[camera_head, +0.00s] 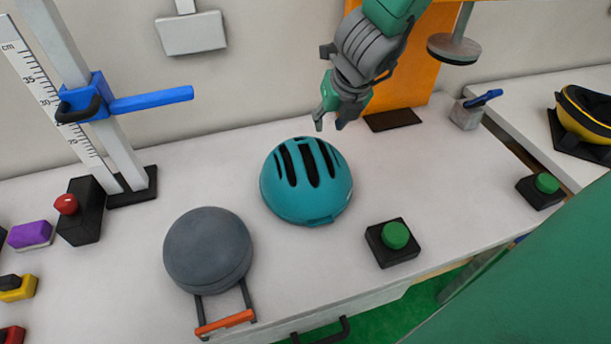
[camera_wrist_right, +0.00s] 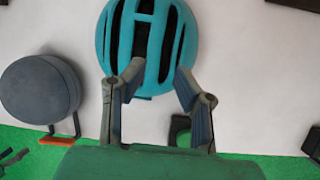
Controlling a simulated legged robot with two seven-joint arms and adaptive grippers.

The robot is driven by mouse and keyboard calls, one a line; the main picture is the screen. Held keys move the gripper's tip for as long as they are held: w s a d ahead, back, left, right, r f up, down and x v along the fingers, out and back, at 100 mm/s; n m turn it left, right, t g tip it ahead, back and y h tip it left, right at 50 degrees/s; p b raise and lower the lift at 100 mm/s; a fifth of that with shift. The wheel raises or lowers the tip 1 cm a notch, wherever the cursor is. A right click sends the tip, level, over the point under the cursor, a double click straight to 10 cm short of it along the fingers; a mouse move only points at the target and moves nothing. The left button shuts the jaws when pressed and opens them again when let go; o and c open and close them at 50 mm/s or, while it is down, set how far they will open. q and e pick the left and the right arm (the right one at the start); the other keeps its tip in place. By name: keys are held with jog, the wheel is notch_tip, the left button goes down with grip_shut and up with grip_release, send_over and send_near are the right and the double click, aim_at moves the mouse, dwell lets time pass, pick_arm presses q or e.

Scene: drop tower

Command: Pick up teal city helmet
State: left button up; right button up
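The teal city helmet (camera_head: 300,203) sits dome up on the white bench, with dark vent slots along its top. It also shows in the right wrist view (camera_wrist_right: 183,45), just beyond the fingers. My right gripper (camera_head: 330,122) is above and behind the helmet in the head view, pointing down. In the right wrist view its two fingers (camera_wrist_right: 153,85) are spread apart with nothing between them. I cannot tell from these views how far they are above the helmet. My left gripper is not in view.
A grey round headform (camera_head: 207,248) with an orange handle stands left of the helmet. A green button box (camera_head: 394,242) is to the right. A height gauge with a blue arm (camera_head: 150,99) stands at the left. A yellow helmet (camera_head: 586,112) lies far right.

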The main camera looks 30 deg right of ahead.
jog(key=b, duration=0.2)
send_over(315, 149)
jog(key=s+d, duration=0.1)
jog(key=s, duration=0.1)
notch_tip(315, 149, down, 5)
jog(key=shift+d+f, duration=0.1)
jog(key=shift+f, duration=0.1)
jog(key=shift+w+a+f, duration=0.2)
jog(key=shift+f, duration=0.1)
jog(key=shift+w+a+f, duration=0.1)
jog(key=shift+a+f, duration=0.2)
jog(key=shift+a, duration=0.1)
jog(key=b+x, duration=0.1)
jog(key=x, duration=0.3)
jog(key=shift+f, duration=0.2)
jog(key=shift+d+f, duration=0.3)
jog(key=shift+a+r, duration=0.1)
jog(key=shift+a, duration=0.05)
grip_shut()
jog(key=shift+a, duration=0.1)
jog(key=shift+r, duration=0.1)
